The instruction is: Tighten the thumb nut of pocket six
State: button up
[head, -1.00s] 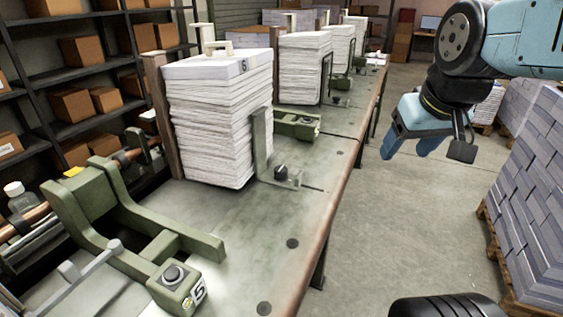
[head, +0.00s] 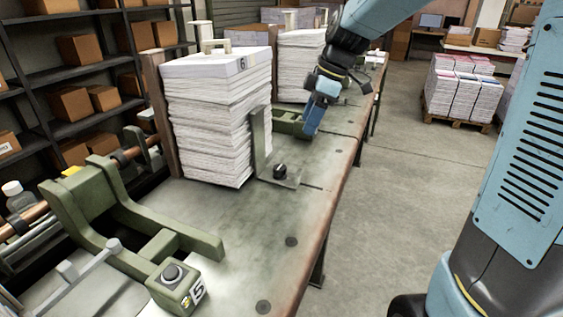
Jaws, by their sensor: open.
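Pocket six holds a tall stack of white sheets (head: 215,120) with a "6" label at its top edge. A grey-green angle bracket (head: 257,145) stands against the stack's right side. A black thumb nut (head: 280,171) sits on the bracket's foot, at the table top. My gripper (head: 314,118) is open, with blue fingers pointing down. In the picture it is above and to the right of the nut, apart from it, beside a green arm (head: 288,123) behind the bracket. The gap between the fingers is hard to see.
A green frame (head: 150,235) with a "5" label and a button lies in the near left of the bench (head: 255,235). More paper stacks (head: 300,65) stand behind. The bench surface right of the nut is clear. A loaded pallet (head: 460,95) is far right.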

aim_at(279, 167)
jog(key=shift+n+g+y, duration=0.3)
jog(key=shift+n, duration=0.6)
jog(key=x, duration=0.5)
jog(key=w+x, duration=0.1)
jog(key=x, duration=0.4)
jog(key=w+a+x, duration=0.1)
jog(key=x, duration=0.4)
jog(key=shift+f, duration=0.1)
jog(key=shift+c, duration=0.2)
jog(key=c, duration=1)
